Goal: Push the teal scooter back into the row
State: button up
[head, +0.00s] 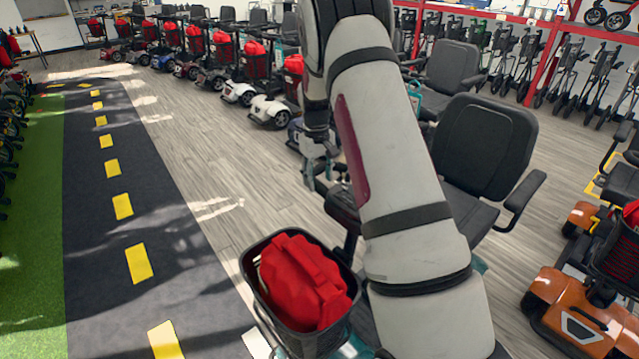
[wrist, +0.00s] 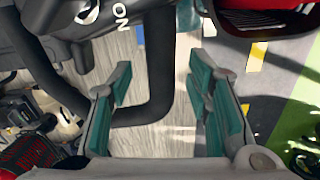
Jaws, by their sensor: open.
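The teal scooter stands close in front in the head view, mostly hidden behind my arm. Its black seat (head: 487,145) shows right of the arm, and its black basket (head: 305,340) with a red bag (head: 302,280) shows at the bottom. Small teal body parts show beside my arm. My gripper (head: 322,180) is open above the front of the scooter. In the wrist view my gripper's (wrist: 162,68) teal fingers are apart, with a black handlebar loop (wrist: 158,70) showing between them. I cannot tell whether they touch it. A console marked "ON" (wrist: 105,15) lies at upper left.
A row of scooters (head: 240,90) with red bags runs to the back left. Another black seat (head: 452,68) is just behind the near one. An orange scooter (head: 575,305) stands at right. Wood floor (head: 200,160) and a dark lane with yellow dashes (head: 110,200) are clear at left.

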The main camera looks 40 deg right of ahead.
jog(key=shift+d+f, duration=0.1)
jog(key=shift+f, duration=1.15)
jog(key=shift+c, duration=0.5)
grip_shut()
